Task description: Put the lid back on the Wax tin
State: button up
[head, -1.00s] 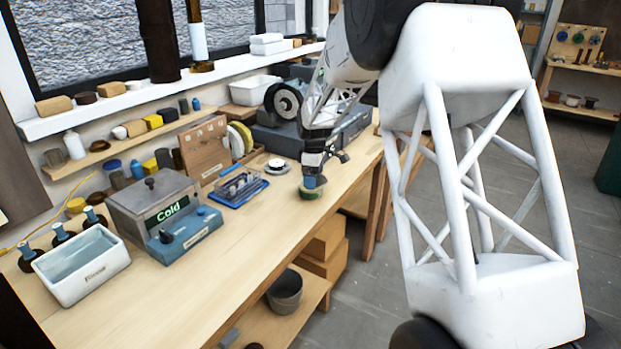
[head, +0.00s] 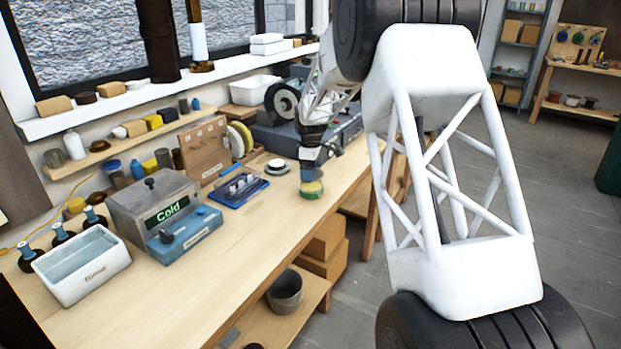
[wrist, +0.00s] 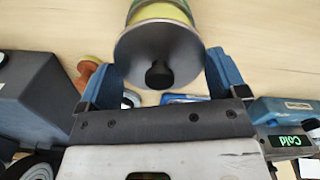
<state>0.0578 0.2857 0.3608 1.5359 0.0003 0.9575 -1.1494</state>
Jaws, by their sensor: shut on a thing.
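A round yellow and green tin (head: 311,190) stands near the bench's front edge in the head view; no label on it is readable. In the wrist view, the tin (wrist: 160,12) shows behind a grey round lid (wrist: 150,45) with a dark knob. My gripper (head: 311,178) is upright directly over the tin. In the wrist view, the blue fingers of my gripper (wrist: 163,80) stand at either side of the lid and are shut on it. The lid overlaps the tin's top there; whether it is seated or just above is unclear.
A blue tray (head: 240,190) and a small round dish (head: 278,167) lie left of the tin. A grey box with a "Cold" display (head: 165,212) and a white basin (head: 85,268) stand farther left. The bench top (head: 240,250) in front is clear.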

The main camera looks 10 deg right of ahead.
aim_at(311, 186)
jog(key=shift+f, duration=1.6)
jog(key=shift+f, duration=0.45)
jog(key=o, duration=0.6)
jog(key=shift+r, duration=0.15)
notch_tip(311, 186, up, 13)
jog(key=shift+f, duration=0.2)
jog(key=shift+s, duration=0.1)
